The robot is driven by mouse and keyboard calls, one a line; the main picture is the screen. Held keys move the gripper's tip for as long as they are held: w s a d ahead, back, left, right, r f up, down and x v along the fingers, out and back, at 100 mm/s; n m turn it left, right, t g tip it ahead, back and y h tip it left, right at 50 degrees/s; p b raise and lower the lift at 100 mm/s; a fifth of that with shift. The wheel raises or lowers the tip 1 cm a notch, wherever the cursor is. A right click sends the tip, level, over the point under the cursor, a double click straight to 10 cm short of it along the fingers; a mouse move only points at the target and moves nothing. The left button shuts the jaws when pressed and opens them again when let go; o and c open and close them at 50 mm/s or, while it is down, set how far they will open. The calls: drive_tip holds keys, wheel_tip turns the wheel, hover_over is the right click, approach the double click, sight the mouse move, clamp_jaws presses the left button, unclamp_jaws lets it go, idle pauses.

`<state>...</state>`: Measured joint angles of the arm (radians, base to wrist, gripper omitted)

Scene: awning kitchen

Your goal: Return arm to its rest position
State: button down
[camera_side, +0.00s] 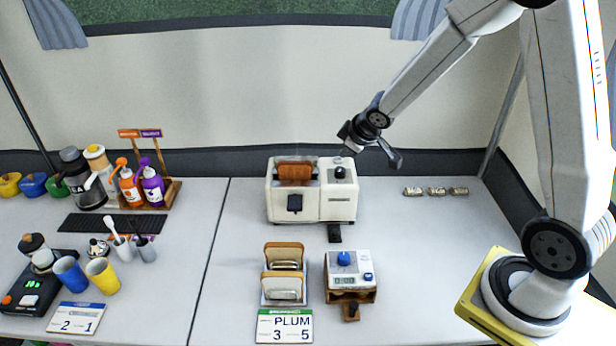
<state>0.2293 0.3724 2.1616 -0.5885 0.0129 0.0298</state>
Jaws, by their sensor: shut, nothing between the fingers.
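My gripper (345,134) is in the air above and just right of the white toaster (270,205). It is shut and empty, with its fingertips pointing left and down. It looks apart from the toaster, though the exact gap in depth is hard to judge. My arm reaches from the base at the right, up past the top edge of the picture, and back down to the gripper. A brown slice of toast (295,171) stands in the toaster's slot.
Cups (71,272), bottles (153,187) and a black mat (95,224) fill the left table. Small wrapped items (437,191) lie right. Table right of the toaster is mostly clear.

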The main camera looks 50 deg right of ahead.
drive_tip(key=s+a+m+g, duration=0.2)
drive_tip(key=s+a, duration=0.3)
drive_tip(key=s, duration=0.3)
drive_tip(key=s+a+m+g+y, duration=0.1)
drive_tip(key=s+a+g, duration=0.1)
drive_tip(key=s+a, duration=0.3)
drive_tip(key=s, duration=0.3)
drive_tip(key=shift+s+a+m+y, duration=0.3)
drive_tip(key=shift+s+m, duration=0.1)
